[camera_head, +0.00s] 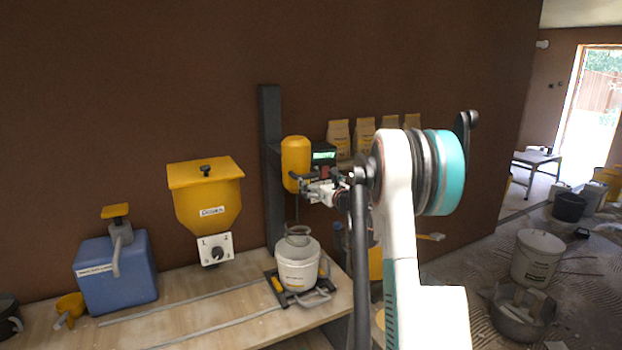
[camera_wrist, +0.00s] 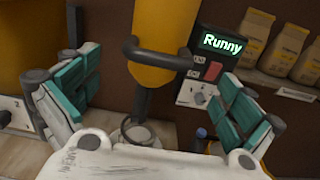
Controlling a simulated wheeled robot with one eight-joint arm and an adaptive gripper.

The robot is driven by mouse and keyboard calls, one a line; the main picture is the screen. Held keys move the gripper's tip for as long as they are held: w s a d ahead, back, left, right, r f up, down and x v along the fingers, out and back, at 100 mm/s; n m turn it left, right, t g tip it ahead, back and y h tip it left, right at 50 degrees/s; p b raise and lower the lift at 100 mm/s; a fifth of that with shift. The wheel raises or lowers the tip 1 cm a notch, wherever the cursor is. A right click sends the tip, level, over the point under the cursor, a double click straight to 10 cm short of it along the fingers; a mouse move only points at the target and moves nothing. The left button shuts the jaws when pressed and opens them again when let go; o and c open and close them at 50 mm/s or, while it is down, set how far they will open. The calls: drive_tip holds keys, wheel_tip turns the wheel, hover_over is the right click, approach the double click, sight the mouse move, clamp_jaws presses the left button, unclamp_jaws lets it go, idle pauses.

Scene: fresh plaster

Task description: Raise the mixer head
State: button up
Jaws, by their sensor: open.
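The mixer head (camera_head: 296,160) is a yellow rounded body on a dark upright column (camera_head: 271,180) at the back of the bench. In the wrist view the mixer head (camera_wrist: 162,40) fills the upper middle, with a dark bar handle (camera_wrist: 158,57) across its front. A shaft with a ring-shaped whisk (camera_head: 298,235) hangs below it, over a white bucket (camera_head: 298,268); how deep it sits is unclear. My gripper (camera_wrist: 155,105) is open, its teal-padded fingers spread on either side below the handle. In the head view my gripper (camera_head: 308,190) is close to the mixer head.
A control box (camera_wrist: 212,68) reading "Runny" is right of the mixer head. Paper bags (camera_head: 365,135) stand on a shelf behind. A yellow hopper (camera_head: 207,195) and blue container (camera_head: 115,270) are to the left.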

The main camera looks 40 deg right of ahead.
drive_tip(key=shift+v, duration=2.3)
drive_tip(key=shift+d+f, duration=0.1)
